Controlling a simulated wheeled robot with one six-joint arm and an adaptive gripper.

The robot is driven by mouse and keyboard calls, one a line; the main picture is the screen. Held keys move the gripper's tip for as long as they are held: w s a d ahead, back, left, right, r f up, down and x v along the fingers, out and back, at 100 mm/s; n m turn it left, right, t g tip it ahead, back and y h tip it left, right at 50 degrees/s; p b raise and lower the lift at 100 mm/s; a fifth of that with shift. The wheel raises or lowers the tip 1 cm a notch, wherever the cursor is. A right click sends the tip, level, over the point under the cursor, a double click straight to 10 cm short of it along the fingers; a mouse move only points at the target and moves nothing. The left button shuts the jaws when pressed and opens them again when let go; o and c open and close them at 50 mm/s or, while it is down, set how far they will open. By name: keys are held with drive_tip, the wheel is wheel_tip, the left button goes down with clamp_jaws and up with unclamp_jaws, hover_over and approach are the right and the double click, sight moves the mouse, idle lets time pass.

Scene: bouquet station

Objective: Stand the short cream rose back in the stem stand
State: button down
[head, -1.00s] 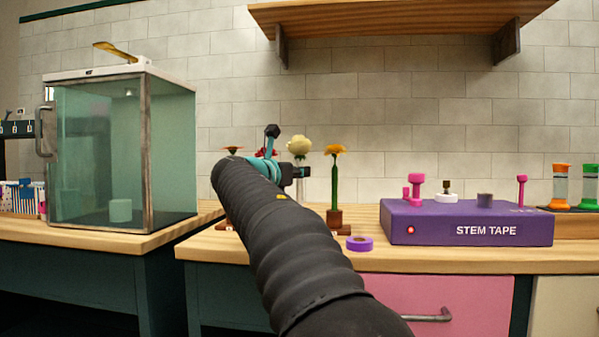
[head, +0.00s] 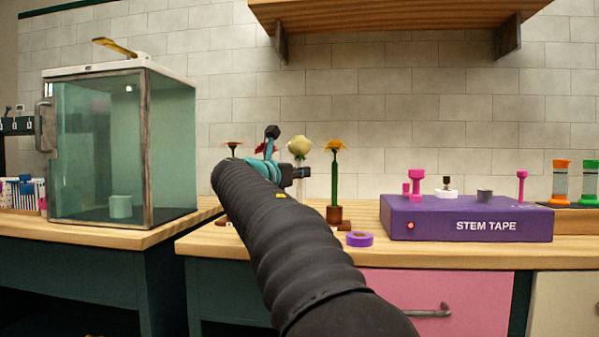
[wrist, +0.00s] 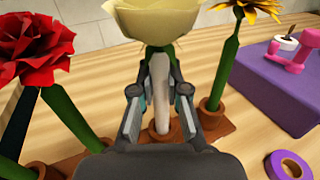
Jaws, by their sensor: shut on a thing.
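The cream rose (wrist: 158,22) is upright in the middle of the wrist view, with a pale stem below a green neck. My gripper (wrist: 160,90) is shut on that stem. The rose's head also shows in the head view (head: 299,148), just above my gripper. The brown stem stand (wrist: 228,138) lies beneath, with round cups. The stem's lower end lines up with the middle cup (wrist: 160,137); I cannot tell how deep it sits. My arm hides much of the stand in the head view.
A red flower (wrist: 32,50) stands at the left and a yellow flower (wrist: 247,9) at the right. A purple tape roll (wrist: 288,167) lies beside the stand. The purple stem tape box (head: 420,228) is further right. A glass cabinet (head: 105,150) stands left.

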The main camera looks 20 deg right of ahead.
drive_tip(key=c, duration=0.5)
unclamp_jaws()
drive_tip(key=shift+c, duration=0.2)
drive_tip(key=shift+a, duration=0.1)
drive_tip(key=v, duration=0.8)
drive_tip(key=shift+s+a, duration=0.2)
drive_tip(key=shift+a, duration=0.1)
idle(0.7)
idle(0.6)
